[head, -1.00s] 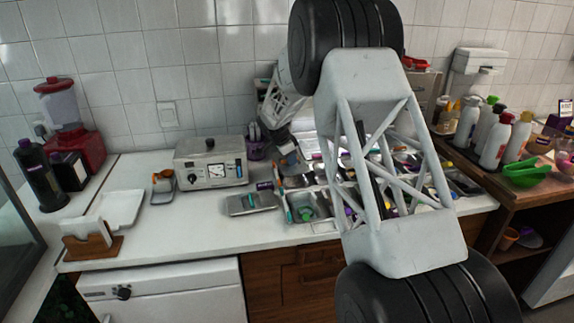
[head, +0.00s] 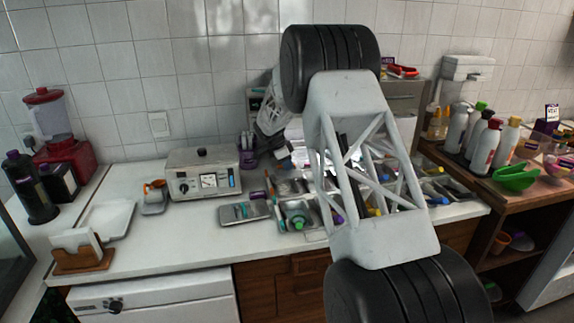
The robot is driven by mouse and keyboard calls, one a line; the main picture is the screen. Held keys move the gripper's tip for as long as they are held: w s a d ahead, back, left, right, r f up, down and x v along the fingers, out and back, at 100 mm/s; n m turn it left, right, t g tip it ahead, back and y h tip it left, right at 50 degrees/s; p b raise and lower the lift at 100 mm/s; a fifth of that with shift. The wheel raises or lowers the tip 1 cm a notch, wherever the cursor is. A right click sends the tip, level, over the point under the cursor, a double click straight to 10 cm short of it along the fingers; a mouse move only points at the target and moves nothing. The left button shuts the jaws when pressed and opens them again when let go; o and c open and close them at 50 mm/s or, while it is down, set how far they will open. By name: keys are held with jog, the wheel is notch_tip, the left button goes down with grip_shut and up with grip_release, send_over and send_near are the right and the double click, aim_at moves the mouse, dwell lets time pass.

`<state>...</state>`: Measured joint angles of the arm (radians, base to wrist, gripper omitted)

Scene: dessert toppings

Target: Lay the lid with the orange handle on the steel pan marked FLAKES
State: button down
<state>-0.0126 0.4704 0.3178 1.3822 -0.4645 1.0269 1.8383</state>
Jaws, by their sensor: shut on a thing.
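Several steel pans (head: 297,217) sit in a group on the white counter, partly behind my arm. Their labels are too small to read, so I cannot tell which is marked FLAKES. A shallow grey steel pan or tray (head: 232,221) with teal on it lies at the group's left. My gripper (head: 283,158) shows only in part, small and dark, above the back left of the pans. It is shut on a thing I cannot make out. I cannot pick out the lid with the orange handle for certain. An orange item (head: 155,185) sits on a small grey dish further left.
A white-grey appliance with a dial (head: 203,174) stands left of the pans, close to a purple holder (head: 248,158). A white tray (head: 106,219) and a red blender (head: 65,158) are further left. Bottles (head: 486,142) and a green bowl (head: 515,178) stand right.

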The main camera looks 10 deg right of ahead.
jog(key=shift+f, duration=0.15)
jog(key=shift+f, duration=2.5)
jog(key=shift+f, duration=1.15)
dwell(1.7)
jog(key=c, duration=1)
grip_release()
jog(key=shift+r, duration=1.45)
